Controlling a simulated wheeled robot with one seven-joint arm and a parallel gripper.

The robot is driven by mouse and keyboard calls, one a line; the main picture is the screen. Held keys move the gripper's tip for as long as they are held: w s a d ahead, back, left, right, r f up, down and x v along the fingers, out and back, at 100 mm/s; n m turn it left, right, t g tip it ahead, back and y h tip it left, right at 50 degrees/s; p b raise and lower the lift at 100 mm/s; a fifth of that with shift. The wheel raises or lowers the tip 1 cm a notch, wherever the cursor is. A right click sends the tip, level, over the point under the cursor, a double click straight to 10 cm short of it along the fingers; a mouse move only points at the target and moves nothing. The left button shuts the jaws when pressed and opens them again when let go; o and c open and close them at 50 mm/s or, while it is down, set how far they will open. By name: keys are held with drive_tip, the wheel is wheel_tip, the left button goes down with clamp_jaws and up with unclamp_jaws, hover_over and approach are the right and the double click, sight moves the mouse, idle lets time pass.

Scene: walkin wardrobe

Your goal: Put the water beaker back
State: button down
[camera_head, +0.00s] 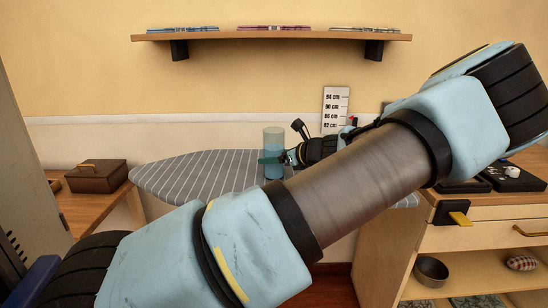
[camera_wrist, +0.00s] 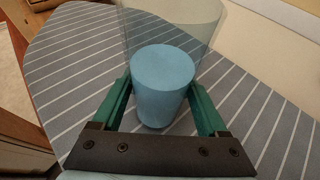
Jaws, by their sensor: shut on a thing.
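The water beaker (camera_head: 274,142) is a clear, upright cylinder with blue water in its lower part. It shows over the striped grey ironing board (camera_head: 165,178) in the head view. In the wrist view the beaker (camera_wrist: 163,92) stands between the two green fingers of my gripper (camera_wrist: 160,95), which is shut on it. The wrist view also shows the striped board (camera_wrist: 62,75) around and below the beaker. I cannot tell whether the beaker's base touches the board. My gripper (camera_head: 272,160) is partly hidden by my arm in the head view.
A brown box (camera_head: 96,178) sits on the wooden surface at left. A white height scale (camera_head: 335,108) stands behind the board. A wooden cabinet (camera_head: 470,236) at right holds a metal bowl (camera_head: 431,271). A wall shelf (camera_head: 270,36) runs above. The board's left part is bare.

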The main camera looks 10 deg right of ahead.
unclamp_jaws()
drive_tip(key=b+v, duration=0.1)
drive_tip(key=v, duration=1.1)
drive_tip(key=shift+b, duration=0.4)
drive_tip(key=shift+d, duration=0.15)
